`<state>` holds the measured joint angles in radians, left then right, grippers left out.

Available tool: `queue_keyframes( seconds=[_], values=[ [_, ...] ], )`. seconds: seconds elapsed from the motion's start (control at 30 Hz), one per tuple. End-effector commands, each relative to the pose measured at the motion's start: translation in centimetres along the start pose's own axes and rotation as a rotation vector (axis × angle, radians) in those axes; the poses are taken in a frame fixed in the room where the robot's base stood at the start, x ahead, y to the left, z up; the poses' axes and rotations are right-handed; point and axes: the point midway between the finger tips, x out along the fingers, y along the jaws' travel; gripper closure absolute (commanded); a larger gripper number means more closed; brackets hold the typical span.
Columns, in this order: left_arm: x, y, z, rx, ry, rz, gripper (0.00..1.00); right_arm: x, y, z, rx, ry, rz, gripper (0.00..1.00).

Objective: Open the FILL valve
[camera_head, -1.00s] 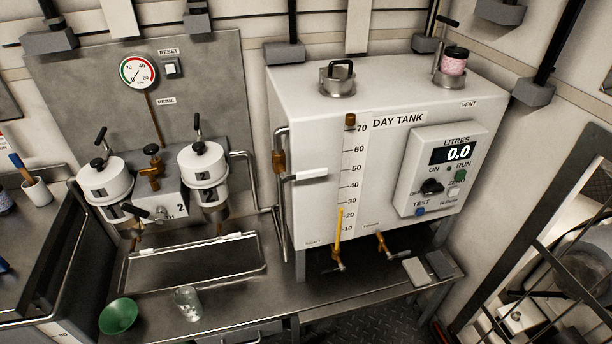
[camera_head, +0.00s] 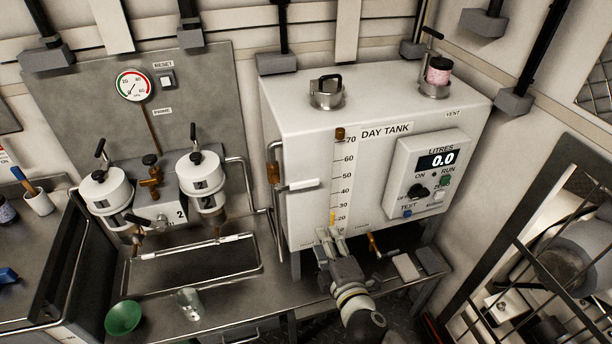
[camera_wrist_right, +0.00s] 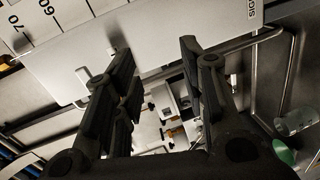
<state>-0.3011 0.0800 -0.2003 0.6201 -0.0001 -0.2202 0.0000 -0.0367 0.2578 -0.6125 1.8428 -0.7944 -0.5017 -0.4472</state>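The white day tank (camera_head: 300,110) stands on the bench. On its left side a pipe carries a brass valve (camera_head: 273,174), with a pale lever (camera_head: 303,185) reaching across the tank's front. No FILL lettering is legible. Another brass valve (camera_head: 375,244) sits under the tank. My right gripper (camera_head: 330,236) is in front of the tank's lower front edge, below and right of the pale lever, hiding the foot of the sight scale and the valve below it. In the right wrist view its dark fingers (camera_wrist_right: 157,62) are apart, with nothing seen held between them. My left gripper is out of view.
Two white canisters (camera_head: 106,190) (camera_head: 201,180) stand left of the tank. A control box (camera_head: 428,178) juts from the tank's front. A black metal frame (camera_head: 540,240) stands at right.

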Motion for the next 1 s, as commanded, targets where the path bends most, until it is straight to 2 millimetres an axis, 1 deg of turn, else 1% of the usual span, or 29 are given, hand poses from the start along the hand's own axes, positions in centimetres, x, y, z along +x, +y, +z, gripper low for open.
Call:
queue_keyframes(
  seconds=[0.03, 0.1, 0.2, 0.23, 0.37, 0.47, 0.7, 0.8, 1.0],
  values=[
    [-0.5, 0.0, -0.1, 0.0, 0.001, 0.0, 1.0, -0.6, 3.4, -1.1, -0.037, 0.017, 0.058, 0.62],
    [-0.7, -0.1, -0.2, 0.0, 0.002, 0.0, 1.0, -1.4, 6.4, -2.1, -0.08, 0.031, 0.119, 0.62],
    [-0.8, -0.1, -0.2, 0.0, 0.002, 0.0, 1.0, -2.1, 8.9, -2.9, -0.113, 0.038, 0.17, 0.62],
    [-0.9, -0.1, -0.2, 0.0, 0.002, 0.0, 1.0, -2.2, 9.3, -3.1, -0.118, 0.04, 0.178, 0.62],
    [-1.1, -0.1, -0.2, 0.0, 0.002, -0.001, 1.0, -1.6, 10.0, -3.3, -0.126, 0.04, 0.189, 0.62],
    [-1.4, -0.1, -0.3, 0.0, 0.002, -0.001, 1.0, -0.3, 10.3, -3.4, -0.124, 0.041, 0.189, 0.62],
    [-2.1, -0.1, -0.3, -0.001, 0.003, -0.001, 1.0, 4.1, 11.0, -3.6, -0.123, 0.041, 0.188, 0.62],
    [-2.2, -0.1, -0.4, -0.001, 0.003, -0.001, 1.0, 5.7, 11.3, -3.7, -0.122, 0.041, 0.187, 0.62],
    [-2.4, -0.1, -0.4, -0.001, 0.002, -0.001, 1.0, 7.7, 11.5, -3.8, -0.122, 0.042, 0.187, 0.62]
  ],
)
